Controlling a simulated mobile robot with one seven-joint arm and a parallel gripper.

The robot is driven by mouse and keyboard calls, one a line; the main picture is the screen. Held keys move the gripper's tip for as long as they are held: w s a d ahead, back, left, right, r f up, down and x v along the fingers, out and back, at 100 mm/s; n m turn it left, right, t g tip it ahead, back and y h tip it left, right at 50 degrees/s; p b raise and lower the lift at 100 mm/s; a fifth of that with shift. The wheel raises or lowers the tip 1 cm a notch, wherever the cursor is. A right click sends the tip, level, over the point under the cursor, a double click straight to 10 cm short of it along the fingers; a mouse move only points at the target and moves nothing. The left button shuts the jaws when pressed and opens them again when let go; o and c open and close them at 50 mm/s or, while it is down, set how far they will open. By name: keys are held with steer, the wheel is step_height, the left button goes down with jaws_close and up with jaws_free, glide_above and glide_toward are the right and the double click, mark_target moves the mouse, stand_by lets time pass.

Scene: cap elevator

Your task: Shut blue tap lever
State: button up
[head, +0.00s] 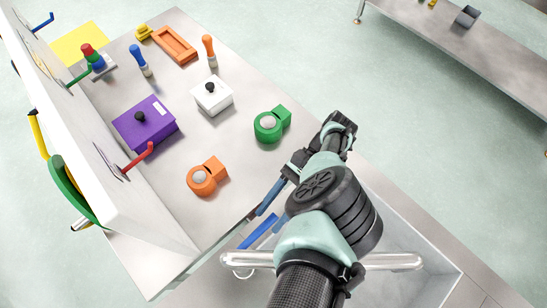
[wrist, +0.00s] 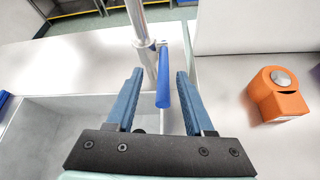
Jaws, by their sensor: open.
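The blue tap lever (head: 259,232) is a short bar by the silver tap (head: 245,262) at the sink. In the wrist view the lever (wrist: 163,82) appears as a blue rod beside the upright metal pipe (wrist: 138,22), between my fingers in the picture. My gripper (head: 271,209) is open, with two blue fingers pointing towards the tap. In the wrist view my gripper (wrist: 160,74) shows a gap on each side of the lever, nearer the right finger. I cannot tell how far the lever lies beyond the fingertips.
The sink basin (head: 405,235) lies at the tap. An orange block with a grey button (head: 203,178) and a green one (head: 269,124) stand on the worktop. A purple lidded box (head: 150,130) and white box (head: 212,95) stand farther back. A red lever (head: 139,158) projects from the white panel.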

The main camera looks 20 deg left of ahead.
step_height(320, 180, up, 6)
steer(key=p, duration=0.5)
steer(key=shift+r, duration=0.2)
steer(key=shift+f, duration=0.1)
